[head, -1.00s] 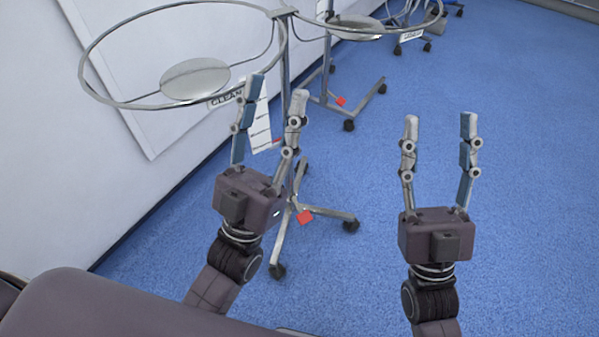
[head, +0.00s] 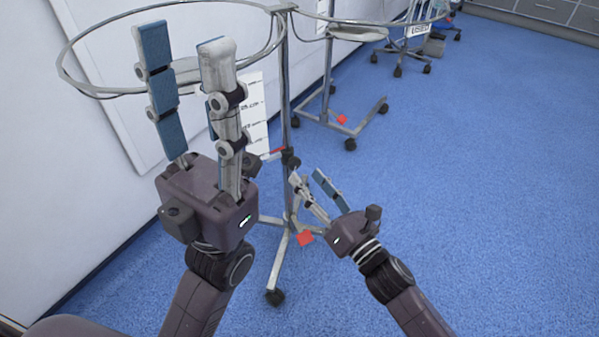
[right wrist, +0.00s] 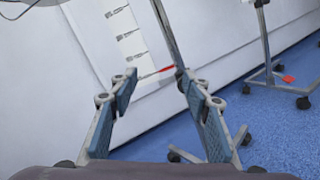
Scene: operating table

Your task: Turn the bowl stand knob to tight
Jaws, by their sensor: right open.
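The bowl stand (head: 286,90) has a metal pole with a large ring at the top left. A small dark knob (head: 290,158) with a red strip (head: 273,153) beside it sits low on the pole. The red strip (right wrist: 155,73) also shows in the right wrist view, ahead of the fingertips. My right gripper (head: 306,174) is open and empty, its fingertips just below and right of the knob. In the right wrist view (right wrist: 156,78) the pole's lower end meets the right fingertip; I cannot tell whether they touch. My left gripper (head: 184,38) is open, raised in front of the ring.
A white wall (head: 60,210) runs along the left. A white chart (head: 256,115) shows behind the stand. A second stand on casters (head: 330,85) stands further back. Blue floor (head: 480,180) is clear to the right.

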